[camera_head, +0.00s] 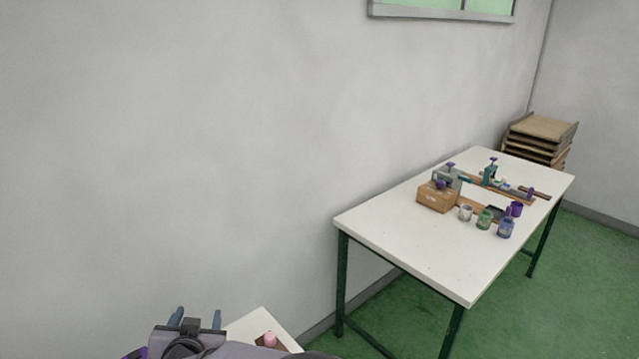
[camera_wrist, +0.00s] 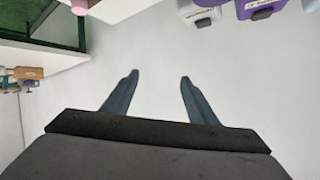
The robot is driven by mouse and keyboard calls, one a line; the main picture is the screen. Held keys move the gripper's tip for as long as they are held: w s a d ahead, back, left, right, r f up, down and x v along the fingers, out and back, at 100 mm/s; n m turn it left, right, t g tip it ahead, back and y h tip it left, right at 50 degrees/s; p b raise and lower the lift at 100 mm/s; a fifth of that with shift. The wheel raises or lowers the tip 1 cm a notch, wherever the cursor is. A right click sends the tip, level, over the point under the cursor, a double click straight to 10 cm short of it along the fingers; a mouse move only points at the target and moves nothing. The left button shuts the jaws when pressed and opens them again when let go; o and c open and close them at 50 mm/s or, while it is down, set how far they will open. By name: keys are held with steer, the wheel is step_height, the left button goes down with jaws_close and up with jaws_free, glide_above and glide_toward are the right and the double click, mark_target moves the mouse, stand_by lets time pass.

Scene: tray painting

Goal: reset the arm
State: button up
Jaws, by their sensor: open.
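My gripper (camera_head: 198,318) shows at the bottom of the head view, its two blue-grey fingers apart and pointing up. In the wrist view my gripper (camera_wrist: 158,80) has its fingers spread with nothing between them. No object touches the fingers in either view.
A white table (camera_head: 400,240) with green legs stands to the right, holding a wooden box (camera_head: 438,196), several paint jars and clamps. A stack of wooden trays (camera_head: 540,138) stands behind it. A smaller white surface (camera_head: 258,322) with a pink item (camera_head: 270,339) lies beside my gripper.

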steer(key=w+d+g+y, duration=0.15)
steer(key=w+d, duration=0.25)
steer(key=d, duration=0.4)
steer(key=s+d+f+n+g+h, duration=0.1)
steer(key=s+d+f+g, duration=0.1)
steer(key=d, duration=0.6)
steer(key=s+d+f+g+h, duration=0.1)
steer(key=s+d+g, duration=0.1)
steer(key=d, duration=0.5)
steer(key=s+d+f+m+g+h, duration=0.1)
steer(key=s+d+f+g, duration=0.1)
steer(key=s+d, duration=0.7)
steer(key=s+d+f+g+h, duration=0.2)
steer(key=s+d+g, duration=0.2)
steer(key=s+d, duration=0.6)
steer(key=d, duration=0.2)
steer(key=shift+d+f+m, duration=0.3)
steer(key=shift+m, duration=0.1)
